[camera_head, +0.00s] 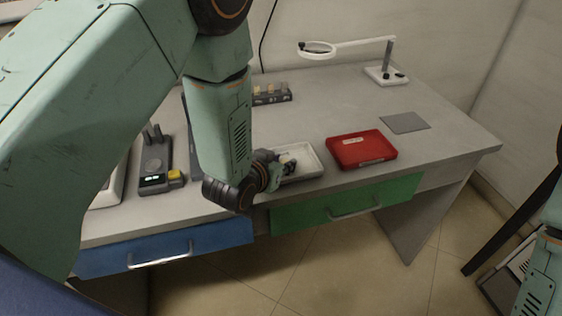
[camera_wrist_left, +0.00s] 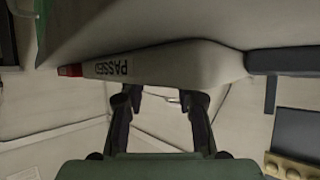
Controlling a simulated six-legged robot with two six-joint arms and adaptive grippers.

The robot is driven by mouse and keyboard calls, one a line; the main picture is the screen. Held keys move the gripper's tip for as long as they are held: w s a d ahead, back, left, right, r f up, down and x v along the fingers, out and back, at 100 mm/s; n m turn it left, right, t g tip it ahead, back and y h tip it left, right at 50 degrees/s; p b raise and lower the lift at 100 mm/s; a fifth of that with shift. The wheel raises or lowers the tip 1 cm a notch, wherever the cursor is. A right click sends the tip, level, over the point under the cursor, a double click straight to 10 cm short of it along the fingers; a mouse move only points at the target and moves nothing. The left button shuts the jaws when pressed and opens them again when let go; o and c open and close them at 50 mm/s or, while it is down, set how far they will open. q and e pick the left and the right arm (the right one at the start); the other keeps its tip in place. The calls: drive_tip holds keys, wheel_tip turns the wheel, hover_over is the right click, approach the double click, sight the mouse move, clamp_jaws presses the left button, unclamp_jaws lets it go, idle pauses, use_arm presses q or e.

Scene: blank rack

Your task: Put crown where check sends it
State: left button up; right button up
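My left gripper (camera_head: 288,167) is low over the white tray (camera_head: 309,163) near the desk's front edge. In the left wrist view its fingers (camera_wrist_left: 160,103) stand apart, with nothing clearly held between them. The white tray's wall (camera_wrist_left: 190,62) there carries an upside-down "PASSED" label. A red tray (camera_head: 362,149) with a pale label is right of the white tray. A dark checking device (camera_head: 156,163) with a lit display and a yellow button (camera_head: 176,174) stands left of my forearm. I cannot make out the crown. My right gripper is out of frame.
A dark rack (camera_head: 272,95) with pale blanks stands at the back. A ring magnifier on a stand (camera_head: 386,74) is at the back right, and a grey mat (camera_head: 405,122) lies below it. Blue (camera_head: 180,250) and green (camera_head: 340,204) drawers are closed. The desk's middle is clear.

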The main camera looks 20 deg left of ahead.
use_arm(q)
drive_tip(key=shift+o, duration=1.1)
drive_tip(key=shift+f, duration=0.1)
drive_tip(key=shift+r, duration=0.25)
drive_tip(key=shift+s+r, duration=0.2)
drive_tip(key=shift+s, duration=0.1)
drive_tip(key=p+v, duration=0.2)
drive_tip(key=v, duration=0.9)
drive_tip(key=shift+s, duration=0.2)
